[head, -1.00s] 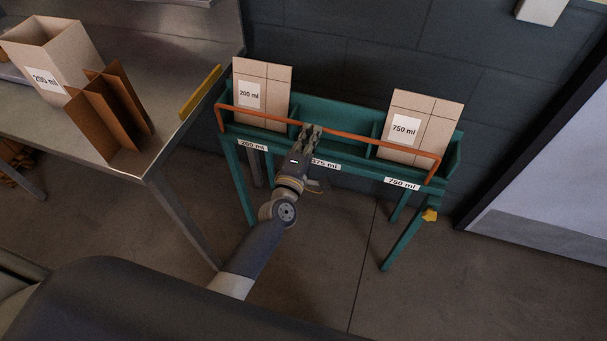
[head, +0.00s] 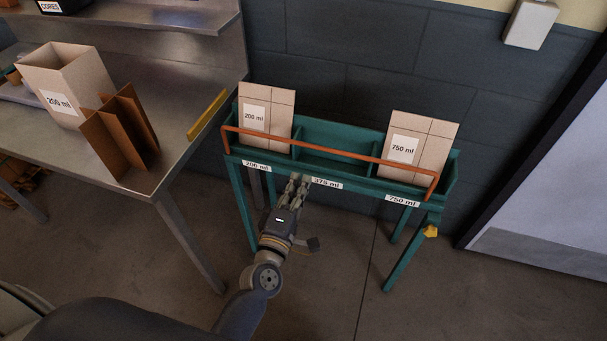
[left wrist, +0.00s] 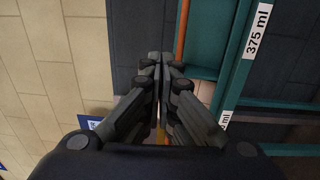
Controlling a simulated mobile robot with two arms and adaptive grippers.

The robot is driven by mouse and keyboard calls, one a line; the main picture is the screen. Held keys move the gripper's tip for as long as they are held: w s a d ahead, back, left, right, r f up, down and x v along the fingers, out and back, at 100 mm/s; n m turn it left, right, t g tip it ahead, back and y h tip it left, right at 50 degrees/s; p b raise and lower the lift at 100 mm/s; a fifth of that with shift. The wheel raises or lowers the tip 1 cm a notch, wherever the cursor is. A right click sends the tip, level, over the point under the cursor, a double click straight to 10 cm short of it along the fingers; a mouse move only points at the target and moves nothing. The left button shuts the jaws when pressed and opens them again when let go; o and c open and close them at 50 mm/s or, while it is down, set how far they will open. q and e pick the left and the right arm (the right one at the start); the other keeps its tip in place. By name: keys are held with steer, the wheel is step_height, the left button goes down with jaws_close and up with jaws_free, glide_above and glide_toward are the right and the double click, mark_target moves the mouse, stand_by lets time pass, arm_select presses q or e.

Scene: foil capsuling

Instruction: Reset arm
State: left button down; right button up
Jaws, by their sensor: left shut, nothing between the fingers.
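My left gripper (head: 297,186) is shut and empty in the head view, in front of the green rack (head: 345,179) and just below its front rail. In the left wrist view its fingers (left wrist: 162,62) are together with nothing between them. The rack's 375 ml label (left wrist: 258,30) shows at the right of that view. The rack's middle compartment is empty. A flat 200 ml carton (head: 266,118) stands in the left compartment and a flat 750 ml carton (head: 421,145) in the right one. My right gripper is not in view.
A steel table (head: 170,168) stands at the left, with an open 200 ml box (head: 62,97) and a brown cardboard divider (head: 120,135) on it. An orange bar (head: 330,153) runs along the rack's front. The floor in front of the rack is clear.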

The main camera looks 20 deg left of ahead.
arm_select(q)
steer(key=s+f+m+g+h, duration=0.1)
steer(key=s+f+m+g, duration=0.3)
steer(key=f, duration=0.7)
steer(key=s+d+f+m+g, duration=0.1)
steer(key=s+f+m+g, duration=0.3)
steer(key=f, duration=0.7)
steer(key=s+f+m+g+h, duration=0.1)
steer(key=s+f+m, duration=0.2)
steer(key=s+f, duration=0.55)
steer(key=s+a+f+m+g+y, duration=0.1)
steer(key=s+a+f+m+g, duration=0.2)
steer(key=s+f, duration=0.4)
steer(key=s+a+f+m+g, duration=0.2)
steer(key=s+f, duration=0.4)
steer(key=s, duration=0.5)
steer(key=s+a+f+m+g+y, duration=0.1)
steer(key=s+a+f+m+g, duration=0.2)
steer(key=s+f, duration=0.4)
steer(key=s+a+m, duration=0.1)
steer(key=s+a, duration=0.1)
steer(key=shift+s+a+f+g+y, duration=0.15)
steer(key=shift+s+f+g+y, duration=0.15)
steer(key=shift+s, duration=0.05)
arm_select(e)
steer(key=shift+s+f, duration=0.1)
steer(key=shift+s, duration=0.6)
